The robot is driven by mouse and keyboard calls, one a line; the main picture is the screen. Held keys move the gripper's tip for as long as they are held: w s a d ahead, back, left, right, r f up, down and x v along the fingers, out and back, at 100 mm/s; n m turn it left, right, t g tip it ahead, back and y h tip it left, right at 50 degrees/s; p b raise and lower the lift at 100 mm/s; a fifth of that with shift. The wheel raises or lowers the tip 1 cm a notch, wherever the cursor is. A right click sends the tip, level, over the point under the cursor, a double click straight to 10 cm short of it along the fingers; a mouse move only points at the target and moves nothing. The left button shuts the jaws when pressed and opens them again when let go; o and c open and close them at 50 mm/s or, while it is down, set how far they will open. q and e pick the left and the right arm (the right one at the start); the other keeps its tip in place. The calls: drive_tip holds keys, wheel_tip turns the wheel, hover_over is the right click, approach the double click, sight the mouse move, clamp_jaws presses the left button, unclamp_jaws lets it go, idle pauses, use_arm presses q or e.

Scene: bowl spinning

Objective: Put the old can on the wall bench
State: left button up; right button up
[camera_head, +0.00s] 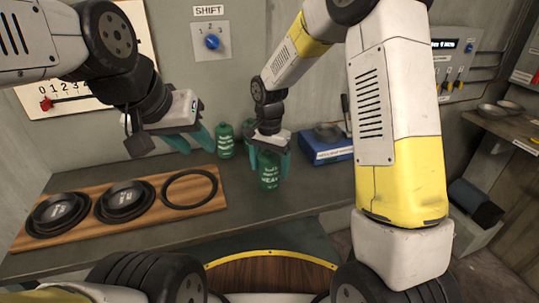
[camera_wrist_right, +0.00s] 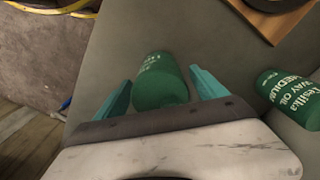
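A green can with white lettering (camera_head: 269,178) stands on the grey bench (camera_head: 215,245) along the wall. My right gripper (camera_head: 268,160) is above it with the fingers on either side. In the right wrist view the can (camera_wrist_right: 160,80) is between the teal fingers (camera_wrist_right: 162,85), with a narrow gap visible at the right finger. Two similar green cans are close by, one to the left (camera_head: 225,142) and one partly hidden behind my right gripper (camera_head: 248,127). I cannot tell which is the old one. My left gripper (camera_head: 172,143) is open and empty above the bench.
A wooden board (camera_head: 153,212) with black bowls and a ring lies at left. A blue box (camera_head: 327,150) stands right of the cans. Another bench (camera_head: 503,130) with bowls is at far right. Bare bench top lies in front of the cans.

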drive_tip(key=shift+r, duration=0.1)
wheel_tip(320, 180, up, 12)
drive_tip(key=shift+f, duration=0.1)
drive_tip(key=s+d+r+n+t+y, duration=0.2)
drive_tip(key=s+d+r+n+t, duration=0.1)
drive_tip(key=s+d+r, duration=0.65)
drive_tip(key=s+d+n+t, duration=0.3)
drive_tip(key=s+d, duration=0.2)
drive_tip(key=s, duration=0.6)
